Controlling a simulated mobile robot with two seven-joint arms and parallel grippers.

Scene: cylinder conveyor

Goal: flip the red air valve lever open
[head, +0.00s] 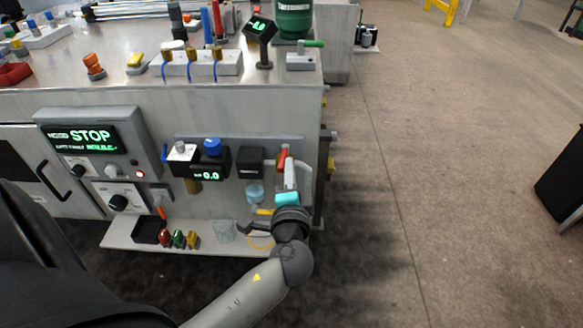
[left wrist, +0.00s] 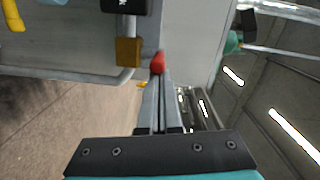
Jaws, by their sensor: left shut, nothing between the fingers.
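The red air valve lever (head: 283,156) is on the right end of the front panel of the machine, beside a black block. Its red end also shows in the left wrist view (left wrist: 157,63), right at my fingertips. My left gripper (head: 287,168) reaches up to it from below, with the fingers shut and nothing held. In the left wrist view the closed fingers (left wrist: 160,82) point at the red end; whether they touch it I cannot tell. The valve body is partly hidden behind the lever and my gripper. My right gripper is not in view.
A regulator with a blue knob (head: 212,146) and a 0.0 display sits left of the lever. A brass fitting (left wrist: 128,52) is close to my fingers. A lower shelf (head: 120,237) holds small parts. The floor to the right is open.

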